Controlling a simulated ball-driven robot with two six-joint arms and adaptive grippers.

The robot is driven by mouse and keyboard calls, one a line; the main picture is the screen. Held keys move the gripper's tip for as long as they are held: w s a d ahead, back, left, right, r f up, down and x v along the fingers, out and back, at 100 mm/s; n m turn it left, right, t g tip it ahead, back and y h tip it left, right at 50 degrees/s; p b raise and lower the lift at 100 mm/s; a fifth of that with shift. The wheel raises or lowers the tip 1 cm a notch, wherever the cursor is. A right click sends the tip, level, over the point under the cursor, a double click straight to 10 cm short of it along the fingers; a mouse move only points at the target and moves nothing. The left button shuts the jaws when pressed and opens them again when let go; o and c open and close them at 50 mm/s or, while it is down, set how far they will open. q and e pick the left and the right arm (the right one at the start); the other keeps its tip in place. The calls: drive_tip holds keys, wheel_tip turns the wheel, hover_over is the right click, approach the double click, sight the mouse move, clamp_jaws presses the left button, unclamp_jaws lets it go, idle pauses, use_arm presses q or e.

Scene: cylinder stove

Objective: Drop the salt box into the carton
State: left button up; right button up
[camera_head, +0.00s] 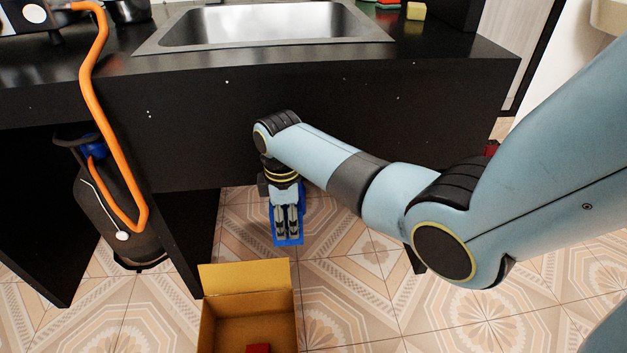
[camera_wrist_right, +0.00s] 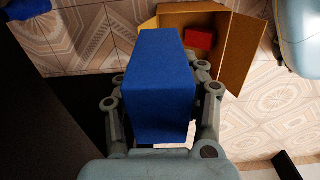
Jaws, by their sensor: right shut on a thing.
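The salt box, a plain blue block (camera_wrist_right: 161,85), sits between the fingers of my right gripper (camera_head: 287,230), which is shut on it. In the head view, blue parts of the box (camera_head: 289,242) show around the fingers. My right gripper holds it in front of the counter, behind the carton's back flap in the picture. The open cardboard carton (camera_head: 245,276) stands at the bottom of the head view, cut off by the frame edge. In the wrist view, the carton (camera_wrist_right: 242,42) is at the upper right, partly hidden behind the box. My left gripper is not in view.
A red object (camera_wrist_right: 199,39) lies inside the carton. A black counter (camera_head: 330,105) with a steel sink (camera_head: 262,25) is behind my right arm. A gas cylinder (camera_head: 115,225) with an orange hose (camera_head: 110,140) stands at left. Tiled floor right of the carton is free.

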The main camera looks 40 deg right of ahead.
use_arm(q)
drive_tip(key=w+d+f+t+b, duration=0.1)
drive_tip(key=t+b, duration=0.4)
drive_tip(key=b, duration=0.6)
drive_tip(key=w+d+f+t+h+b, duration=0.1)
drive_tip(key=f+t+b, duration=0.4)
drive_tip(key=b, duration=0.6)
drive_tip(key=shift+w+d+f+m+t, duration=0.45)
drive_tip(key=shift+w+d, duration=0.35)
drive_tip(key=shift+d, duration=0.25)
use_arm(e)
drive_tip(key=a+f, duration=0.4)
drive_tip(key=f, duration=0.6)
drive_tip(key=a+f+n, duration=0.1)
drive_tip(key=a+f, duration=0.4)
drive_tip(key=f, duration=0.5)
drive_tip(key=a+f, duration=0.5)
drive_tip(key=f, duration=0.5)
drive_tip(key=shift+s+a, duration=0.2)
drive_tip(key=shift+s, duration=0.15)
drive_tip(key=o, duration=1)
drive_tip(key=shift+c, duration=0.2)
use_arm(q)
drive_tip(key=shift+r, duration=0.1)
